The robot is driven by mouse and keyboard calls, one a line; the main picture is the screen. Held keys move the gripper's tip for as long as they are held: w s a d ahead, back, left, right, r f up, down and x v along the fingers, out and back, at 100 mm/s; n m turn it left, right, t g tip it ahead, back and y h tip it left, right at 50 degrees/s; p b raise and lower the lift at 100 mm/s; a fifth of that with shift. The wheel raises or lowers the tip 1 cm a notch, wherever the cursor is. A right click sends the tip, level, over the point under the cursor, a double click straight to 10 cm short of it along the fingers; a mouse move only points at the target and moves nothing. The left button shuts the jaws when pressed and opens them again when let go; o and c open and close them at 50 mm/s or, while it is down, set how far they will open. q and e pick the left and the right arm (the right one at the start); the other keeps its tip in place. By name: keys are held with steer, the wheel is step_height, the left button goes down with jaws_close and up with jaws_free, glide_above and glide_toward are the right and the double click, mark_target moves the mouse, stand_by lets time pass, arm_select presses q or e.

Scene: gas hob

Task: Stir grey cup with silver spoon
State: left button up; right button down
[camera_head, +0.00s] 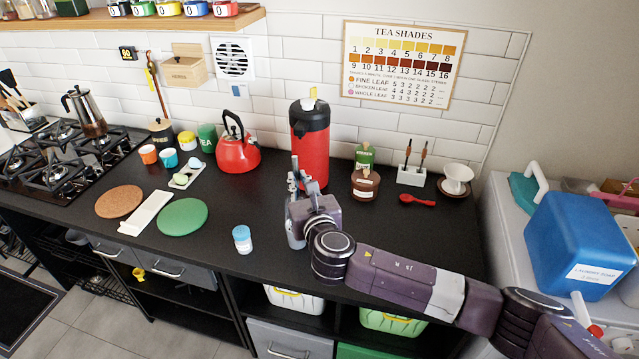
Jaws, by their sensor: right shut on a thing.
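My right gripper (294,185) is above the middle of the black counter, its arm coming in from the lower right. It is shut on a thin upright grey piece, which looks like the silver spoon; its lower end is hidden. A rounded grey shape (295,238) just below the gripper may be the grey cup, but the gripper and wrist cover most of it. I cannot tell whether the spoon is inside it or touching it. My left gripper is not in view.
A red air pot (312,160) stands close behind the gripper. A blue-lidded jar (242,239) is to its left, with a green mat (183,217) beyond. The counter's front edge is close.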

step_height(320, 180, down, 11)
steer(key=b, duration=0.9)
steer(key=shift+s+a+f+y, duration=0.2)
steer(key=shift+a+y, duration=0.1)
steer(key=shift+a, duration=0.15)
stand_by(0.5)
steer(key=p, duration=0.8)
steer(key=shift+s+d, duration=0.25)
steer(key=shift+w+a+p, duration=0.25)
steer(key=shift+w+p, duration=0.05)
